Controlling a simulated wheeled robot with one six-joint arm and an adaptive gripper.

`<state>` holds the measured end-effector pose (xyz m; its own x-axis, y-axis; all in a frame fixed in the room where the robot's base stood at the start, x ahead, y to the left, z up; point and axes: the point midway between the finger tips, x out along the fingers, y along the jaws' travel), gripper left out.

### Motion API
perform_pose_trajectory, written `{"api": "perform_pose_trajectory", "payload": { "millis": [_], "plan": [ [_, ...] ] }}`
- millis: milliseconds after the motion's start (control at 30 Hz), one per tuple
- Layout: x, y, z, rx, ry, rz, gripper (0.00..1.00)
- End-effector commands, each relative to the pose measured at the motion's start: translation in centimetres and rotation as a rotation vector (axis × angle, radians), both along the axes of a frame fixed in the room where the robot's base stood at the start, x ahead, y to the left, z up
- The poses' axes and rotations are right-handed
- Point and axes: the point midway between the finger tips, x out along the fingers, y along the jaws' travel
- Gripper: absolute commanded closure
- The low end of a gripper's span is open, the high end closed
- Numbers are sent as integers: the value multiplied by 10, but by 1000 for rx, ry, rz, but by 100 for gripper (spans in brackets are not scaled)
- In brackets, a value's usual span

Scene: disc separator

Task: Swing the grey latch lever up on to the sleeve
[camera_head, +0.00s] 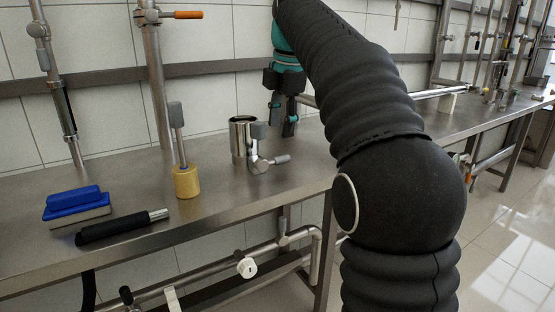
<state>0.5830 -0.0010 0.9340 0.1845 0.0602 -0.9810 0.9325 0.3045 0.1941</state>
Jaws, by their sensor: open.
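A short polished metal sleeve (240,136) stands upright on the steel bench, with its open top showing. At its right front is a metal fitting carrying a grey lever (281,159), which sticks out to the right, low and close to the bench. My gripper (283,132) points down just behind and to the right of the sleeve. Its two dark fingers are apart and nothing shows between them. I cannot tell whether it touches the sleeve or lever.
A yellow block with a grey-topped rod (186,181) stands left of the sleeve. A blue-backed brush (74,198) and a black handle (112,228) lie at the front left. Vertical pipes (157,80) rise behind. My arm hides the bench on the right.

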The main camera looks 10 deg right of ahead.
Motion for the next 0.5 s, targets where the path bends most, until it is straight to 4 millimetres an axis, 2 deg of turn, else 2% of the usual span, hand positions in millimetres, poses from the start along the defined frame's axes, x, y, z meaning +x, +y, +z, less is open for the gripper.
{"api": "perform_pose_trajectory", "payload": {
  "millis": [33, 200, 500],
  "plan": [
    [1, 1, -13, 0, 3, 0, 54],
    [7, 3, -44, 0, 2, 0, 54],
    [14, 5, -78, 0, 0, -1, 54]
  ]
}}
